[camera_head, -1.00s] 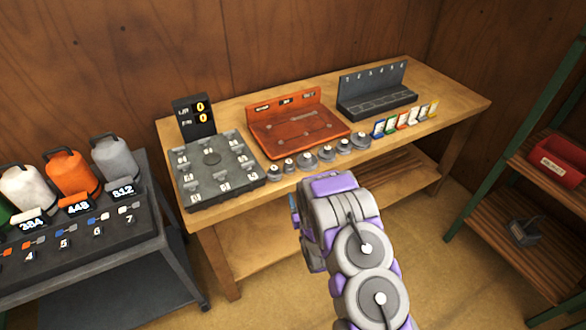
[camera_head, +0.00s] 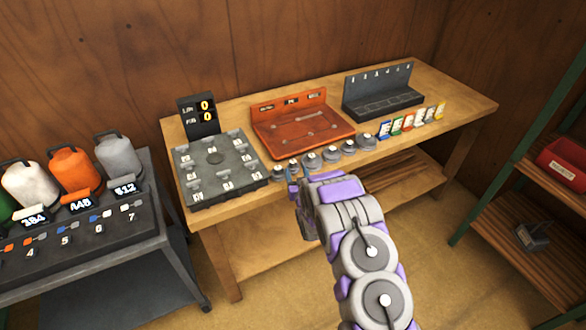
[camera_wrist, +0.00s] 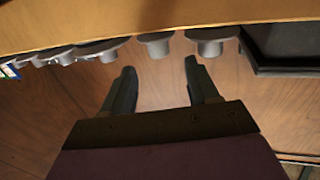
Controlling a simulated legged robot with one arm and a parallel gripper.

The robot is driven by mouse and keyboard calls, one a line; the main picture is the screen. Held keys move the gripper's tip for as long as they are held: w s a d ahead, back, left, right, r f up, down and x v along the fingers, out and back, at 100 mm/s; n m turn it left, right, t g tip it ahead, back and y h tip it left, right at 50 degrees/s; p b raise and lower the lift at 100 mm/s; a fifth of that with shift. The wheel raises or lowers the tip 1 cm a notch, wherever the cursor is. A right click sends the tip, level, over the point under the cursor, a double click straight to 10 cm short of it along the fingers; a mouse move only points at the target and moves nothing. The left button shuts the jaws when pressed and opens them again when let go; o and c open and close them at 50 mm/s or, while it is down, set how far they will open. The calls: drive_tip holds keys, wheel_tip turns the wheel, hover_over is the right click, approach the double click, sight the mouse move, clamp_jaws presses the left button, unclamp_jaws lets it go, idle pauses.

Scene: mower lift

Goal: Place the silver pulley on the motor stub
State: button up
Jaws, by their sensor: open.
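Several silver-grey pulleys (camera_head: 312,159) of differing size stand in a row along the bench's front edge; I cannot tell which is the silver pulley named in the task. The orange tray (camera_head: 262,139) behind them has small labels and fine lines; I cannot make out a motor stub. My gripper (camera_head: 293,182) is at the front edge near the smaller pulleys at the row's left end. In the wrist view my gripper (camera_wrist: 159,68) is open and empty. A flanged pulley (camera_wrist: 155,42) shows just beyond the gap between its fingers, and another pulley (camera_wrist: 210,40) beside it.
A grey plate with numbered pads (camera_head: 213,183) and a display reading zeros (camera_head: 198,117) stand left. A dark numbered rack (camera_head: 385,102) and coloured cards (camera_head: 410,122) are right. A cart with coloured containers (camera_head: 75,178) is at far left, shelves at far right.

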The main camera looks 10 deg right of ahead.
sight(294, 164)
drive_tip(key=shift+w+a+f+b, duration=0.1)
drive_tip(key=shift+w+b, duration=0.2)
drive_tip(key=shift+w, duration=0.95)
drive_tip(key=shift+w+f+b, duration=0.1)
drive_tip(key=shift+w+b, duration=0.2)
drive_tip(key=shift+w, duration=0.95)
drive_tip(key=shift+c, duration=0.4)
clamp_jaws()
